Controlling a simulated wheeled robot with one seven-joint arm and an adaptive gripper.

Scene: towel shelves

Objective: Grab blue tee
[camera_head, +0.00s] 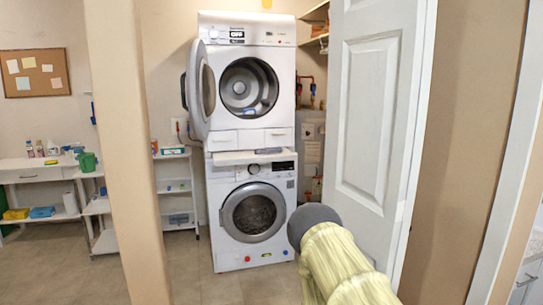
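I cannot make out a clear blue tee. A small flat blue item (42,212) lies on the lower shelf at the far left, and it is too small to tell whether it is a folded tee. My arm, in a yellowish cover with a dark rounded part, comes in at the lower right, in front of the white door. My gripper's fingers do not show. Nothing held can be seen.
A dryer (247,30) with its round door open stands on a washing machine (217,190), whose door is shut. An open white door (372,120) stands close at right. A beige post (130,150) stands left of centre. A white shelf (170,185) is behind it. Floor between is clear.

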